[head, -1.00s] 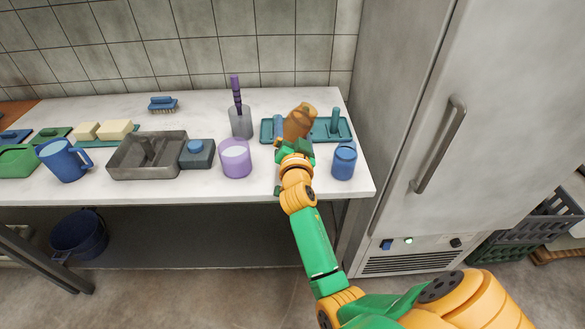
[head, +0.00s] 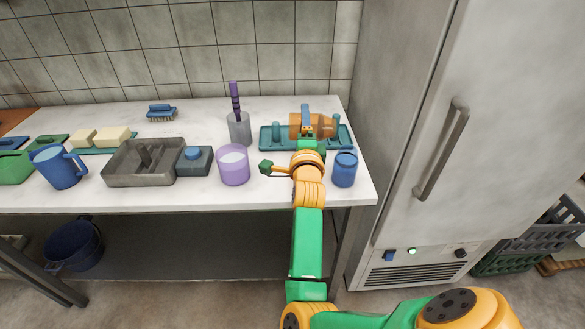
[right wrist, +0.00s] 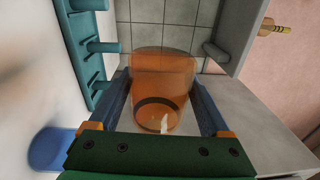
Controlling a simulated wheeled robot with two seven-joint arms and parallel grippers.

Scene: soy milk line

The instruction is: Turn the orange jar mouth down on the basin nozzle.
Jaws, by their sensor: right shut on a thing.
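The orange jar (head: 321,127) lies on its side in the air above the teal peg rack. My right gripper (head: 306,124) is shut on it. In the right wrist view the orange jar (right wrist: 162,75) sits between the two blue fingers of my right gripper (right wrist: 160,100). I cannot tell clearly which end is the mouth. The grey basin (head: 116,173) stands on the counter to the left, with its nozzle (head: 144,153) standing up inside, bare. The jar is well apart from it. My left gripper is not in view.
A purple cup (head: 233,167), a blue square block with a knob (head: 195,160) and a grey holder with a purple-handled tool (head: 239,128) stand between basin and jar. A blue jar (head: 344,169) is right of my wrist. The teal rack (head: 268,143) is behind.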

